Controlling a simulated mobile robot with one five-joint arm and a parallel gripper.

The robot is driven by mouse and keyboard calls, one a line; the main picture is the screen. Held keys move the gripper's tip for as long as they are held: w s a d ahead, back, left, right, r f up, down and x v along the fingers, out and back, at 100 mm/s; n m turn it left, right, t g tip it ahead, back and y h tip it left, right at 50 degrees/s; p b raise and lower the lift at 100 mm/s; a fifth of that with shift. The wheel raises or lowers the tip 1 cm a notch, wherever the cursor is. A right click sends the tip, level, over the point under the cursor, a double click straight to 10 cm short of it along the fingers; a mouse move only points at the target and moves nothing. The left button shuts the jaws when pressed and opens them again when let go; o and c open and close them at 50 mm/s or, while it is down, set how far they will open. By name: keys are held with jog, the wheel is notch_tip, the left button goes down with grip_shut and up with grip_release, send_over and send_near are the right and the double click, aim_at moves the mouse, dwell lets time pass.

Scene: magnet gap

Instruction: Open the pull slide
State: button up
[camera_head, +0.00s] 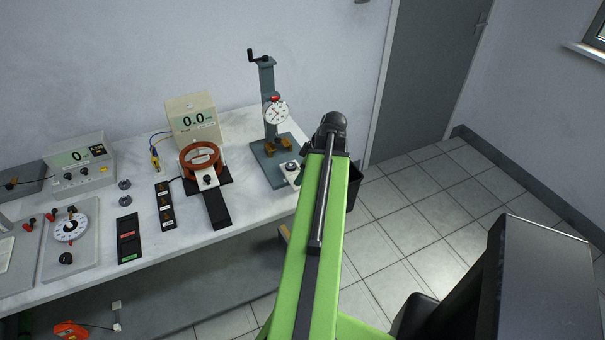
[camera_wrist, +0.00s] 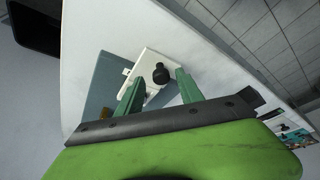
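A white slide plate with a black knob (camera_wrist: 161,74) lies on a blue-grey base (camera_wrist: 104,80) in the wrist view. In the head view this plate (camera_head: 291,172) shows at the right end of the bench, beside the dial gauge stand (camera_head: 268,100). My gripper (camera_wrist: 159,77) is open, its green fingers apart, with the knob appearing between the fingertips. I cannot tell whether the fingers touch it. Another white plate with a black knob (camera_head: 207,181) sits before the orange-red coil (camera_head: 201,158), above a black rail. My arm hides most of my gripper in the head view.
The bench (camera_head: 240,203) carries a display reading 0.0 (camera_head: 195,120), another meter (camera_head: 81,164), dark strips and a dial panel (camera_head: 70,228) to the left. Tiled floor is free to the right.

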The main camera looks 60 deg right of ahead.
jog(key=p+v, duration=1.6)
jog(key=v, duration=0.1)
jog(key=shift+s, duration=0.15)
jog(key=shift+d+r, duration=0.1)
jog(key=shift+r, duration=0.05)
